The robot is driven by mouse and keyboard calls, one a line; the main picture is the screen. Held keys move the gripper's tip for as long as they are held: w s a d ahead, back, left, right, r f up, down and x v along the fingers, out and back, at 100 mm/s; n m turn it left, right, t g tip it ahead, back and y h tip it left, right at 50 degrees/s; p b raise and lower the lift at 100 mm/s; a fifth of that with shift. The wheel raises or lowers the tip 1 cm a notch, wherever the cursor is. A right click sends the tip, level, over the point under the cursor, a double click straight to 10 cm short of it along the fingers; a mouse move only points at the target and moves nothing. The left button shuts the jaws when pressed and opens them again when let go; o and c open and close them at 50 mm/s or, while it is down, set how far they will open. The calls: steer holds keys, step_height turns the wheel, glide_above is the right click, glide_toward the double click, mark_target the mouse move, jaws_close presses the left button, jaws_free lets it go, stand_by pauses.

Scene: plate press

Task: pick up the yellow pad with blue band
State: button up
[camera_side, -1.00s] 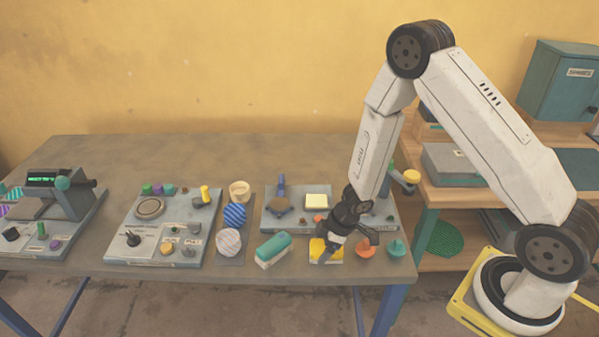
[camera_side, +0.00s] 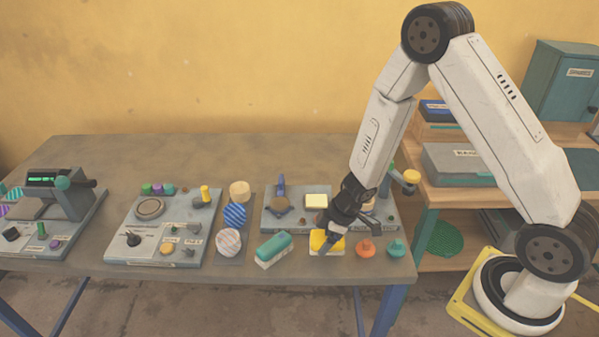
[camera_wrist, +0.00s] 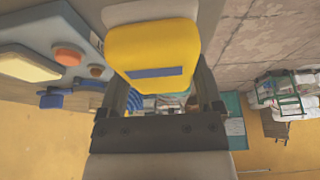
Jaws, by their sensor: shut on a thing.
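The yellow pad with a blue band (camera_side: 318,239) is at the front of the grey workbench, right of the teal block. In the wrist view the yellow pad (camera_wrist: 152,52) is large and held between the two fingers, with its blue band (camera_wrist: 155,72) facing the camera. My gripper (camera_side: 330,228) is shut on the pad. In the side view a pale base or plate (camera_side: 327,252) shows just under the pad. The fingers partly hide the pad there, and I cannot tell how far it is off that plate.
A teal block (camera_side: 273,248) lies left of the pad. An orange knobbed piece (camera_side: 366,250) and a teal one (camera_side: 397,248) stand to its right. Behind is a grey panel (camera_side: 268,222) with a cream square pad (camera_side: 317,201). The bench's back is clear.

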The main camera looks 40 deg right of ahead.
steer(key=shift+r, duration=3.3)
steer(key=o, duration=0.4)
steer(key=shift+c, duration=1.3)
